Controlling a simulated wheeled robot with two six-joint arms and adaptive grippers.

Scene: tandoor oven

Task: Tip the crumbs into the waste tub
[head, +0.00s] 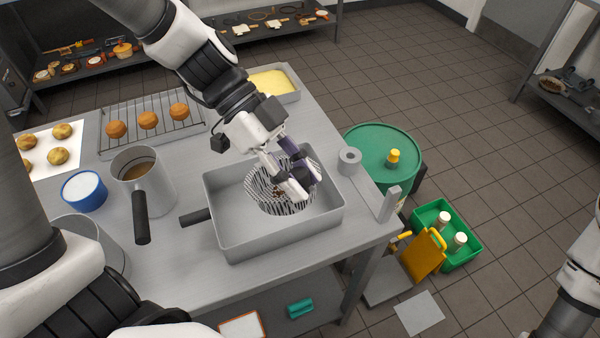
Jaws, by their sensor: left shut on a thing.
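A round wire basket (258,197) with dark slats is over the grey square pan (226,232). A few brown crumbs (281,192) show inside the basket. My left gripper (298,184) reaches down from above and is shut at the right side of the basket, covering part of it. A dark purple piece shows at its fingers. I cannot tell whether the basket touches the pan floor. A round green tub (370,151) with a yellow knob on top stands on the floor right of the table; I cannot tell if it is the waste tub. My right gripper is out of view.
A grey jug (146,180), a blue bowl (84,190) and a rack of buns (150,121) stand left of the pan. A grey roll (349,162) and a small upright block (389,204) are near the table's right edge. A green crate (462,240) holds bottles.

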